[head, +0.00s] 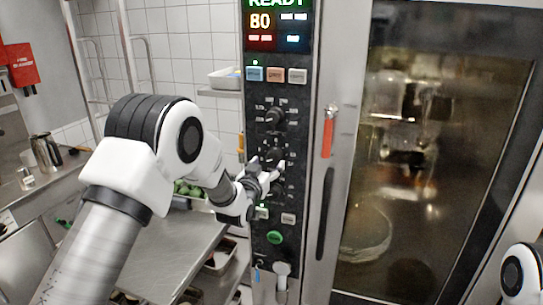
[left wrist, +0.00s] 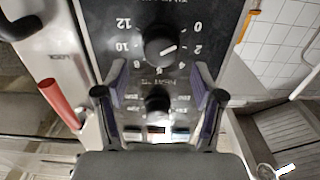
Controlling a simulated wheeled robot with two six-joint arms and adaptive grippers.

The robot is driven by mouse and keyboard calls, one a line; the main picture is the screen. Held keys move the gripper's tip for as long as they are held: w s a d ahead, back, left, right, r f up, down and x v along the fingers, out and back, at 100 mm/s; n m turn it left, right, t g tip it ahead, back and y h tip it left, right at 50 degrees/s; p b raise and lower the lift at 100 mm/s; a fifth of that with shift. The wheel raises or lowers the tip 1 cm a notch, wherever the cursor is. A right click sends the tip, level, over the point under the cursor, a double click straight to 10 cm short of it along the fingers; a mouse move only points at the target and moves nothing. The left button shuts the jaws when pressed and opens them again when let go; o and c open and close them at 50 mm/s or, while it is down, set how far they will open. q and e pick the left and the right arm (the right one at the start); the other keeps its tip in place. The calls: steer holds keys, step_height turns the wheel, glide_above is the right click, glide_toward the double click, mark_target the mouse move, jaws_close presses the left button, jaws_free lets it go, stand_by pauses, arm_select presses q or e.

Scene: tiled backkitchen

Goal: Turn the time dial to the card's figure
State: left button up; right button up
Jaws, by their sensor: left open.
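The time dial (left wrist: 160,45) is a black round knob on the dark control panel, with figures from 0 to 12 around it. Its white pointer mark points roughly towards the 2. In the head view the time dial (head: 275,156) is partly covered by my left gripper (head: 272,170). In the left wrist view the left gripper's fingers (left wrist: 158,97) stand apart, with the heat dial (left wrist: 157,104) showing between them. I cannot tell whether a finger touches the time dial. No card with a readable figure shows. My right gripper is out of view.
The upper display (head: 275,25) reads READY and 80. Buttons (head: 276,75) sit below it. A red handle (head: 328,132) stands right of the panel, next to the oven's glass door (head: 430,150). A steel table (head: 175,245) is at the left.

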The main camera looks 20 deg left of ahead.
mark_target(272, 158)
arm_select(q)
steer(key=w, duration=0.3)
steer(key=shift+w+p, duration=0.35)
steer(key=shift+p, duration=0.05)
steer(key=shift+c, duration=0.3)
steer(key=c, duration=1.1)
steer(key=shift+o, duration=0.2)
